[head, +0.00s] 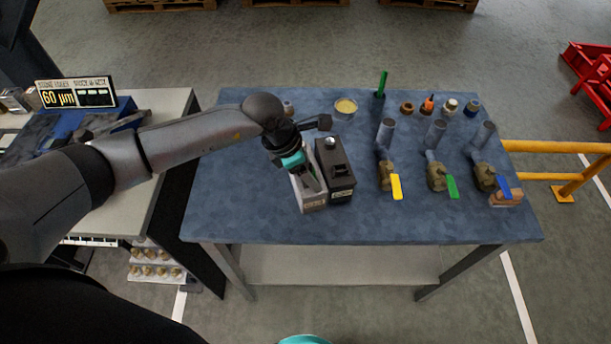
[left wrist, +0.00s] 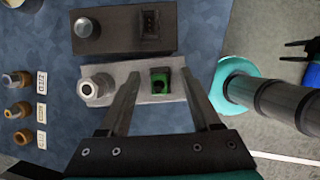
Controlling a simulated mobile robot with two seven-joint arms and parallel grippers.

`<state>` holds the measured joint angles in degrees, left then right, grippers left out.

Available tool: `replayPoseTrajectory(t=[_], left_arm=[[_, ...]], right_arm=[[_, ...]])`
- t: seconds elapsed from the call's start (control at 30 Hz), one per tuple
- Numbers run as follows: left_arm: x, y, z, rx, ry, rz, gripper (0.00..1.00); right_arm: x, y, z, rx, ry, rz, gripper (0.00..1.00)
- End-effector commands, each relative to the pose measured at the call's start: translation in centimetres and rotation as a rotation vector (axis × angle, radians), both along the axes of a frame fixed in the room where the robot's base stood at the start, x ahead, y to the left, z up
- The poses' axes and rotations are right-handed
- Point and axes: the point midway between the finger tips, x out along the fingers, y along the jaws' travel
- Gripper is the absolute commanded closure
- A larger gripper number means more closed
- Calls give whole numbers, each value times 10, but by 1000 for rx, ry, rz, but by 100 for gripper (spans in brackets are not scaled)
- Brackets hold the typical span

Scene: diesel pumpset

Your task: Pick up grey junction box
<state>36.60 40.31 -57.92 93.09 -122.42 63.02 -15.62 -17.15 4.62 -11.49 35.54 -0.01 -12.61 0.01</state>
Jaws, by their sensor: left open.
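The light grey junction box (head: 313,205) lies on the blue bench top, left of a black box (head: 340,172). My left gripper (head: 309,180) is over it in the head view and hides much of it. In the left wrist view my left gripper (left wrist: 160,78) is open and empty, with its fingers apart over the grey box (left wrist: 128,78).
The black box (left wrist: 120,38) lies close beside the grey one. Several valves with yellow (head: 396,187), green (head: 452,187) and blue levers stand to the right. A glass dish (head: 345,106) is behind. The bench front (head: 300,232) is clear.

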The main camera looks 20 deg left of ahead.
Motion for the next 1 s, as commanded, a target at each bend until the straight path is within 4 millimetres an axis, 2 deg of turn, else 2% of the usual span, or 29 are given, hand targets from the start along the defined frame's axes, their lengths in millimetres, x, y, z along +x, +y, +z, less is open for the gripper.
replayPoseTrajectory(t=[0.3, 0.87, 1.0], left_arm=[[1, -2, -6, 1, 1, -1, 36], [1, -2, -5, 0, 1, 0, 97], [1, -2, -5, 0, 1, 0, 100]], right_arm=[[0, 0, 0, 1, 0, 0, 44], [0, 1, 0, 1, 0, -1, 44], [0, 1, 0, 1, 0, -1, 44]])
